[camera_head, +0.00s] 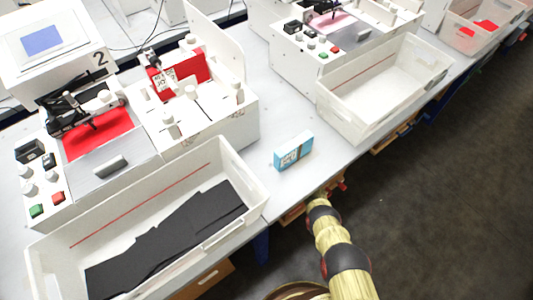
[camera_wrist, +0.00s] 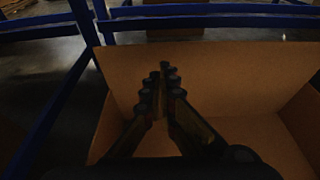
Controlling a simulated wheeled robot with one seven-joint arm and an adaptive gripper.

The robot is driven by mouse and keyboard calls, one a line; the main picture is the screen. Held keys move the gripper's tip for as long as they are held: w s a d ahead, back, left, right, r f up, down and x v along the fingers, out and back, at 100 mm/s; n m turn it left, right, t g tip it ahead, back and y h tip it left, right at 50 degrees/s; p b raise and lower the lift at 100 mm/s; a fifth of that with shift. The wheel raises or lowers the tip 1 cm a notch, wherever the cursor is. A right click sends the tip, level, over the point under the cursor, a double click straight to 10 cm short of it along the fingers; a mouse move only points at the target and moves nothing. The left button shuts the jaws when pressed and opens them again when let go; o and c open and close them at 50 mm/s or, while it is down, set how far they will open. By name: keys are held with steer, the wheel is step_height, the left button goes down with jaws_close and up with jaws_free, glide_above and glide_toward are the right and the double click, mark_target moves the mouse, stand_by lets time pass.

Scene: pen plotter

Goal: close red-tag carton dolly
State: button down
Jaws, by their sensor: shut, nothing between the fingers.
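In the wrist view an open brown carton (camera_wrist: 235,80) fills the middle, with a tall far wall, a right wall and an empty-looking floor. My gripper (camera_wrist: 164,70) is shut with nothing in it, its fingertips in front of the far wall; I cannot tell whether they touch it. In the head view my arm reaches to the table's front edge, and brown cartons (camera_head: 293,213) show partly below it. Small red parts show near my arm's end; I cannot tell whether one is a tag. The dolly under the carton is hidden.
Blue frame bars (camera_wrist: 215,22) run beyond and left of the carton. Above, the white table (camera_head: 345,152) carries plotters, a white bin with black sheets (camera_head: 150,238), an empty white bin (camera_head: 385,85) and a blue box (camera_head: 294,151). Dark floor at the right is clear.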

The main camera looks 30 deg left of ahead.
steer(key=p+v, duration=0.6)
steer(key=v, duration=0.1)
steer(key=shift+s+d, duration=0.15)
steer(key=shift+d, duration=0.15)
